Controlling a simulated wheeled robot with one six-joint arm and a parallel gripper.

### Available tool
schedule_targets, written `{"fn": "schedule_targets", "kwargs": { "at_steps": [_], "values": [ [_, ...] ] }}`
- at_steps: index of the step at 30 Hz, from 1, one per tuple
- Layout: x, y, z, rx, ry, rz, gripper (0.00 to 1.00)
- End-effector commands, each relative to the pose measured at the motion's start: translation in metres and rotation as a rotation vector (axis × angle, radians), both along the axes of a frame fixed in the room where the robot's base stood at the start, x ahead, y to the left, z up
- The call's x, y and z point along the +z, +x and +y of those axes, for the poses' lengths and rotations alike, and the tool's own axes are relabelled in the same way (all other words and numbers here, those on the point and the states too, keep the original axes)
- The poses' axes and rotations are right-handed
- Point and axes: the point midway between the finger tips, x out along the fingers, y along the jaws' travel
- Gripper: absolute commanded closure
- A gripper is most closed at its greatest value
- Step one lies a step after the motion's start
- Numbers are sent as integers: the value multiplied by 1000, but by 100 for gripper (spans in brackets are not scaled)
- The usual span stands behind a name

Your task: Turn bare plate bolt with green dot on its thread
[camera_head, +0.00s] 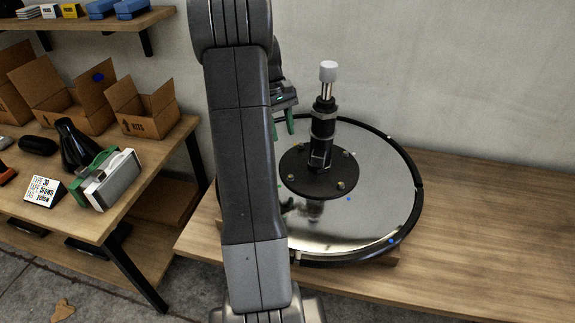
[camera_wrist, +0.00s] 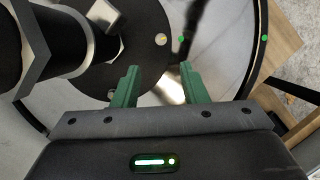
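A black round plate (camera_head: 318,188) with several small bolts round its edge lies on a shiny, mirror-like disc (camera_head: 370,215). A dark column (camera_head: 322,130) with a pale cap stands upright on the plate. In the wrist view one brass-coloured bolt head (camera_wrist: 161,39) shows at the plate's edge, with a green dot (camera_wrist: 181,39) on the shiny disc beside it. I cannot make out any thread. My gripper (camera_wrist: 159,70) is open, its two green fingers apart and empty, with the bolt ahead between their lines. In the head view the gripper (camera_head: 284,126) hangs at the plate's back left, partly behind my arm.
A black rim (camera_head: 415,205) circles the shiny disc; blue dots mark its right side. Another green dot (camera_wrist: 265,38) is on the rim. The wooden table (camera_head: 490,230) is clear on the right.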

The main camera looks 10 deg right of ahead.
Motion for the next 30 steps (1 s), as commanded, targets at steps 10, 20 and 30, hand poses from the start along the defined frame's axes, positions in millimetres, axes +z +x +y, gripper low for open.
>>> {"fn": "schedule_targets", "kwargs": {
  "at_steps": [10, 20, 30],
  "values": [
    [-1, -29, 35, 797, -32, 18, 61],
    [-7, -36, 41, 1032, -46, 47, 61],
    [-66, -39, 16, 1028, -43, 51, 61]
  ]
}}
